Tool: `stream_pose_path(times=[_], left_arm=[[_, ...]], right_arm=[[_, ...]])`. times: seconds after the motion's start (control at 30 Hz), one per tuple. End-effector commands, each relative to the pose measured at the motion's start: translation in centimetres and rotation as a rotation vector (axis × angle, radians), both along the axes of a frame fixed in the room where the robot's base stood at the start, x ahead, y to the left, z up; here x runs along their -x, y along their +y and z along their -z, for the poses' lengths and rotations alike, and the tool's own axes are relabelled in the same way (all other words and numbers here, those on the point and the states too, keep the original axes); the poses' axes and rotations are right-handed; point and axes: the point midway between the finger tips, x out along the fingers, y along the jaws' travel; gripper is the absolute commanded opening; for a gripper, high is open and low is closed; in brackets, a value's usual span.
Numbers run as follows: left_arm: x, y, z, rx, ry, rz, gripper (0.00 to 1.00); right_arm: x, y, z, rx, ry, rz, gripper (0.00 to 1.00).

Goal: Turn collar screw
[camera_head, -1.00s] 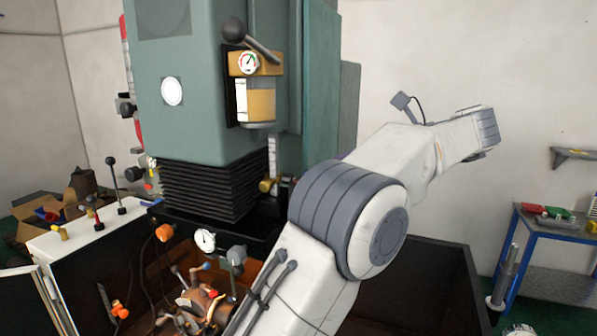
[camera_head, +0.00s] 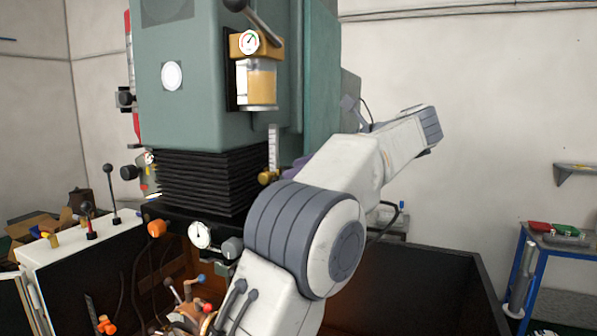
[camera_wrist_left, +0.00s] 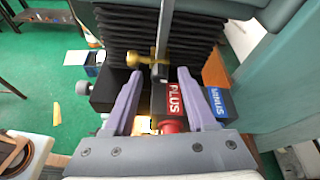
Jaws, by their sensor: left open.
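A brass thumb screw, which looks like the collar screw (camera_head: 268,177), sits at the lower end of a pale vertical scale (camera_head: 274,148) below the green machine head. In the left wrist view the brass screw (camera_wrist_left: 146,58) is ahead, just beyond the fingertips and left of their middle, beside the grey upright bar (camera_wrist_left: 164,38). My left gripper (camera_wrist_left: 160,74) is open with two purple fingers and nothing held. In the head view only a bit of its purple fingers (camera_head: 294,166) shows right of the screw; my arm hides the rest. My right gripper is not in view.
Black bellows (camera_head: 212,180) hang left of the screw. A red PLUS block (camera_wrist_left: 176,99) lies between the fingers, with a blue MINUS block (camera_wrist_left: 219,103) to the right. A dial gauge (camera_head: 200,235) and lever handles stand lower left. A blue trolley (camera_head: 522,270) is far right.

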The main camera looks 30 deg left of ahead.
Motion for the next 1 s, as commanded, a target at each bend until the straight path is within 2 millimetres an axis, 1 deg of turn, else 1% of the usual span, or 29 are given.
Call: stream_pose_path(times=[0.13, 0.4, 0.47, 0.5, 0.53, 0.57, 0.77, 0.87, 1.0], left_arm=[[0.1, 0.6, 0.3, 0.002, 0.0, -0.001, 0.57], [0.1, 0.7, 0.3, 0.002, -0.001, 0.0, 0.57], [0.1, 0.7, 0.3, 0.002, -0.001, 0.0, 0.34], [0.1, 0.7, 0.3, 0.002, -0.001, 0.0, 0.18], [0.1, 0.7, 0.3, 0.002, -0.001, 0.0, 0.07], [0.1, 0.6, 0.3, 0.002, -0.001, 0.0, 0.0], [0.0, 0.6, 0.2, 0.003, 0.024, -0.001, 0.0], [-0.2, 0.7, 0.1, 0.007, 0.105, -0.002, 0.0], [-0.3, 0.7, 0.1, 0.015, 0.258, -0.003, 0.0]], right_arm=[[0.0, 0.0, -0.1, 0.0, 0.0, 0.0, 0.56], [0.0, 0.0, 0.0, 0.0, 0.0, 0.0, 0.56], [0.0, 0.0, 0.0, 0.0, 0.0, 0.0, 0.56], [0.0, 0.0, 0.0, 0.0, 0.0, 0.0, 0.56], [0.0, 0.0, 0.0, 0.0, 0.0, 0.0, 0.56], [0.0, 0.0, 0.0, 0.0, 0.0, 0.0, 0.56], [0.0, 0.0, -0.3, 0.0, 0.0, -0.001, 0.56], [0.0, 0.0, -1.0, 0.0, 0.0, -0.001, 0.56], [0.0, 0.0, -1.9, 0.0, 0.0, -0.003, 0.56]])
